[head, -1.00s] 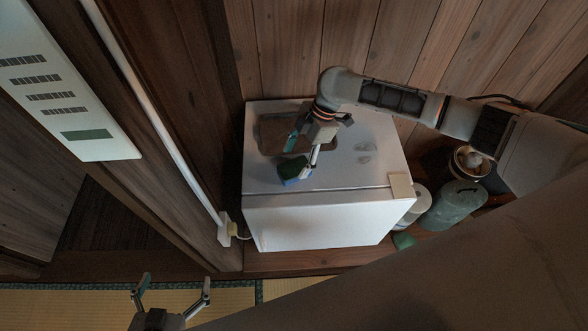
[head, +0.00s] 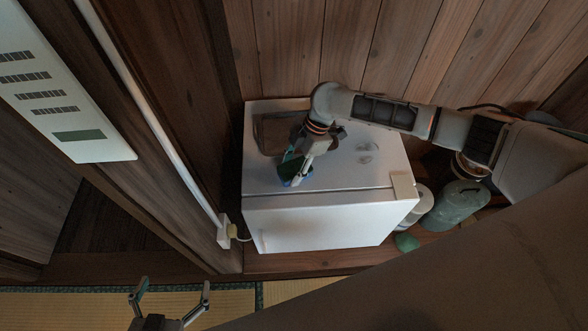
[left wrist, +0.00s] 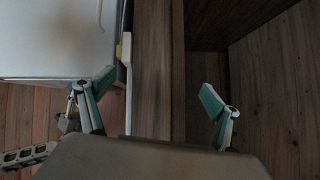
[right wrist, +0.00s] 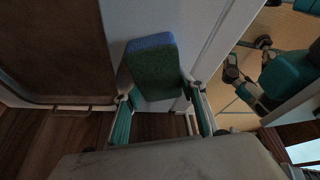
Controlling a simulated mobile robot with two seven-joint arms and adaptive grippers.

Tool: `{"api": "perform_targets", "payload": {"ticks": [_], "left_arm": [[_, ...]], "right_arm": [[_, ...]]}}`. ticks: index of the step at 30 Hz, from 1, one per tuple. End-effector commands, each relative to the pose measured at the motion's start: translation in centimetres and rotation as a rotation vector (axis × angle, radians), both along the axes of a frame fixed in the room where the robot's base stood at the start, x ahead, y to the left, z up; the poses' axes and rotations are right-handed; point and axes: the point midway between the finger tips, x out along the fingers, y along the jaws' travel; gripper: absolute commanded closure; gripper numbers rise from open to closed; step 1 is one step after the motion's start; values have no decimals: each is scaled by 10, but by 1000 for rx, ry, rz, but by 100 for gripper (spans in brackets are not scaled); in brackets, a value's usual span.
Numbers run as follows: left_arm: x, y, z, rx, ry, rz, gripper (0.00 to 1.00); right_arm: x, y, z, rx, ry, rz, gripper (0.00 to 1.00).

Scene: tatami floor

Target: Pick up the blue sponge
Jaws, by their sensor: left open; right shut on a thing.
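The blue sponge (right wrist: 152,62) has a blue layer and a green layer. It stands between the fingers of my right gripper (right wrist: 158,92) in the right wrist view, and the gripper is shut on it. In the head view the sponge (head: 293,168) is at the front left of the white fridge's top, partly hidden by my right gripper (head: 295,174). I cannot tell whether it still touches the top. My left gripper (head: 174,288) is open and empty, low in front of the fridge; it also shows in the left wrist view (left wrist: 157,88).
A wooden post and a plugged outlet (head: 223,232) are left. Tatami lies in front.

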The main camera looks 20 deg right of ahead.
Motion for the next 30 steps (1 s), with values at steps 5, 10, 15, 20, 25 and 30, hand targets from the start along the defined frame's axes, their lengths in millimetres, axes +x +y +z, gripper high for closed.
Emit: {"api": "perform_targets", "payload": {"ticks": [5,10,15,20,25,30], "left_arm": [[3,0,5,-3,-8,5,10],[9,1,17,-4,-26,12,10],[6,7,16,6,-13,23,10],[-5,11,10,14,16,29,10],[-8,10,13,7,20,29,10],[-4,6,21,-7,8,30,10]], "right_arm": [[1,0,10,-1,-2,0,69],[3,0,45,0,-10,1,69],[4,0,93,1,-14,1,69],[3,0,136,0,-11,1,69],[2,0,171,-1,-8,1,69],[1,0,192,-1,-5,0,69]]}}
